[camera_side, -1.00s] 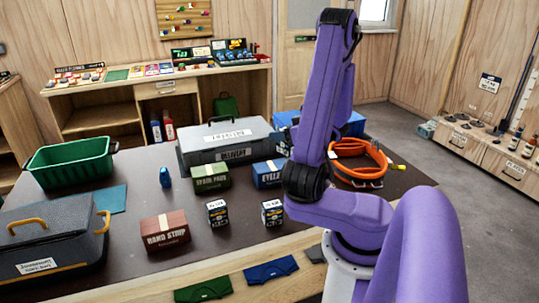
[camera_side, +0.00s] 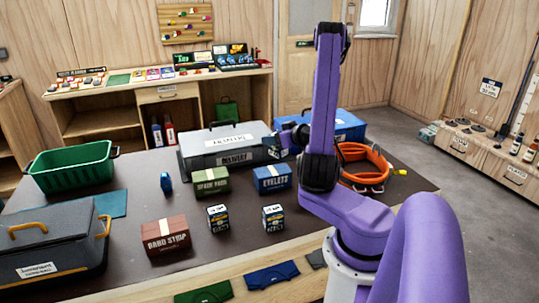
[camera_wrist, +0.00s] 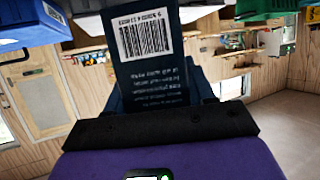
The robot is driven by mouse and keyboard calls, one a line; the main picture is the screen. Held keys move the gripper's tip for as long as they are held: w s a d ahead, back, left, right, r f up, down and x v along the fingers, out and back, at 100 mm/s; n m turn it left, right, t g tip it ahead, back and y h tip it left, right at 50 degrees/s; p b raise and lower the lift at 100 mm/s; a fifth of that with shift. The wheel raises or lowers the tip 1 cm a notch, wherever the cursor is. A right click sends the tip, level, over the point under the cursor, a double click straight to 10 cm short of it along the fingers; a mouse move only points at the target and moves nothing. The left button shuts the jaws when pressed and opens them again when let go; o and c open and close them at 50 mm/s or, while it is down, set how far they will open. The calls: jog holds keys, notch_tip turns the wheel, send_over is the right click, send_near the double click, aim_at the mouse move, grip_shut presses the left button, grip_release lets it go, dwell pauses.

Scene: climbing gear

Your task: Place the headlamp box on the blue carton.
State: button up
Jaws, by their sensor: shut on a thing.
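The blue carton (camera_side: 272,179), marked EYELETS, sits on the dark table in the side view, its top clear. My gripper (camera_side: 284,142) is above and behind it, in front of the grey case. It is shut on a small dark box (camera_side: 274,149), which I take for the headlamp box. In the wrist view the box (camera_wrist: 155,55) shows a barcode and fine print between my fingers (camera_wrist: 150,75). Its front is hidden there. The box is held in the air, apart from the carton.
A green carton (camera_side: 210,182) stands left of the blue carton. Two small dark boxes (camera_side: 218,217) (camera_side: 273,217) and a brown-red carton (camera_side: 166,236) stand in front. The grey case (camera_side: 215,155) is behind, an orange rope coil (camera_side: 362,165) to the right.

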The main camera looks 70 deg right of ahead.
aim_at(288, 154)
jog(key=w+d+f, duration=0.1)
jog(key=f, duration=0.1)
jog(key=w+d+f, duration=0.2)
jog(key=f, duration=0.1)
jog(key=shift+w+d+f, duration=0.15)
jog(key=shift+w+f, duration=0.05)
jog(key=shift+f, duration=0.1)
jog(key=shift+w+d+f, duration=0.1)
jog(key=shift+f, duration=1.55)
jog(key=shift+f, duration=0.15)
jog(key=o, duration=1.1)
jog(key=shift+s+r, duration=0.25)
jog(key=shift+s, duration=0.1)
jog(key=v, duration=1.1)
jog(key=shift+a+r, duration=0.1)
jog(key=shift+a, duration=0.15)
